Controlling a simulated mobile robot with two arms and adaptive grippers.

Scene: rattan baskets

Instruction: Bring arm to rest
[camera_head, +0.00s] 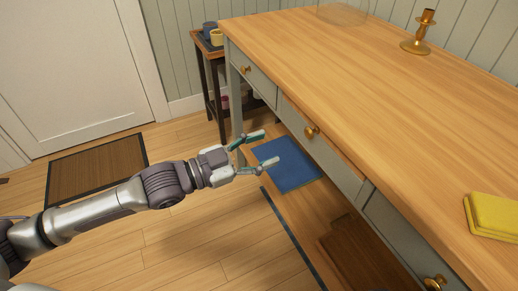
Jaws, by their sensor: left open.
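My left arm reaches in from the lower left. Its gripper (264,150) is open, with nothing between its fingers. It is in front of the drawers of a wooden-topped sideboard (350,80), and in the picture it overlaps a blue flat item (290,165) lower down. I cannot tell the gap between the fingers and the sideboard. My right gripper is not in view.
A gold candlestick (420,35) and a yellow folded item (492,214) are on the sideboard top. A small side table (204,62) with cups stands behind. A brown mat (95,172) lies near the white door (65,65). Bare floor (190,245) is below my arm.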

